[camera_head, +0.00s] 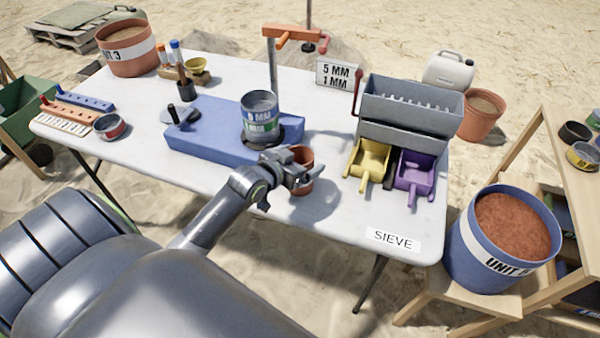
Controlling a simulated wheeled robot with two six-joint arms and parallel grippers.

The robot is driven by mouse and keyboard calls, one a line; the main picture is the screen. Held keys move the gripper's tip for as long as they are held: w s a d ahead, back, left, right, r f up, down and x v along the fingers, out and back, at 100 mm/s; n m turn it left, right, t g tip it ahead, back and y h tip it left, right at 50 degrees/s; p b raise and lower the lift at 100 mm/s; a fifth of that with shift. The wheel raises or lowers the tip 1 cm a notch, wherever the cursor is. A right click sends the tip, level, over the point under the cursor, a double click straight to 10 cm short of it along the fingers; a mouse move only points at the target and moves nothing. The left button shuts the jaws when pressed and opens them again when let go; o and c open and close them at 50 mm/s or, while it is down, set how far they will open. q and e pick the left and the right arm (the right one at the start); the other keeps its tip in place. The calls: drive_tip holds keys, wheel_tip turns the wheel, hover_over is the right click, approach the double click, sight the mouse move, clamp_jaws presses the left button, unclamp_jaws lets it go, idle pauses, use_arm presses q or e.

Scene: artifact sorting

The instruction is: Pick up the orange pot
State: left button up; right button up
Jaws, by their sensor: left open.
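A small orange pot (301,188) stands on the white table (340,213), just in front of the blue base of the sieve stand. My left gripper (297,173) is at the pot, with its fingers open and overlapping the pot's near side in the picture. Part of the pot's wall is hidden behind the fingers. I cannot tell whether the fingers touch it. My right gripper is not in view.
A sieve stack (260,118) on the blue base (205,137) stands close behind the pot. A yellow scoop (368,160) and a purple scoop (415,172) sit to the right, under a grey hopper (408,108). The front of the table is clear near the SIEVE label (393,240).

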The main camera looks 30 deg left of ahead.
use_arm(q)
drive_tip(key=c, duration=1.6)
wheel_tip(320, 180, up, 10)
drive_tip(key=shift+p, duration=0.4)
